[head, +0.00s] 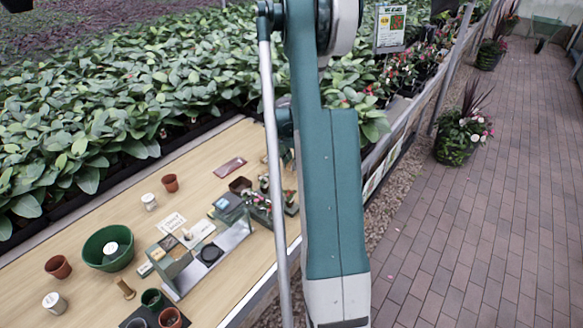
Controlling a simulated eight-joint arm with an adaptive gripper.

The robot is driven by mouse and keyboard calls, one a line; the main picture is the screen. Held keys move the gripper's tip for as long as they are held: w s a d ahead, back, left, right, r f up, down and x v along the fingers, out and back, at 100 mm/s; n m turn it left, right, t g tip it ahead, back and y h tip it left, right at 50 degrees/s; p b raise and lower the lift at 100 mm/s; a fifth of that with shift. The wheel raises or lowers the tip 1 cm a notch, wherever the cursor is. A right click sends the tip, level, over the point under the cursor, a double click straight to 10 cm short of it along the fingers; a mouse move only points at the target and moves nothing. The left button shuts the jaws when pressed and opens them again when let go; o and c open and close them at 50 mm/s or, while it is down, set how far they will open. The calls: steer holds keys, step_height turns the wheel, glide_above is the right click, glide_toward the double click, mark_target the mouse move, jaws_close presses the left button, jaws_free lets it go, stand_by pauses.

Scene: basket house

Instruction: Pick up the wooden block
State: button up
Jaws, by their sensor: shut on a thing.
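I cannot single out the wooden block with certainty. A brown wooden spool-shaped piece (124,288) stands on the table to the left of the organizer. My arm runs down the middle of the head view and covers part of the scene. My gripper does not show in this view, so its jaws and anything in them are hidden.
A green bowl (94,248) with a white-topped item stands on the wooden table (205,185). Terracotta pots (170,183), (58,267) and white tins (149,201), (54,303) stand around it. Leafy plants (80,110) border the table's back. A brick path (480,230) runs at right.

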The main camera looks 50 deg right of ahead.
mark_target(291, 162)
step_height(291, 162, up, 7)
steer(key=shift+p, duration=0.6)
stand_by(0.3)
steer(key=w+a, duration=0.4)
steer(key=w, duration=0.4)
steer(key=w+a+r+p, duration=0.1)
steer(key=w+a, duration=0.4)
steer(key=w, duration=0.4)
steer(key=w+a, duration=0.5)
steer(key=w, duration=0.4)
steer(key=shift+r+m+p, duration=0.15)
steer(key=shift+m+p, duration=0.2)
steer(key=shift+m, duration=0.05)
steer(key=shift+f+b, duration=0.5)
steer(key=shift+f, duration=2.6)
steer(key=shift+f, duration=0.1)
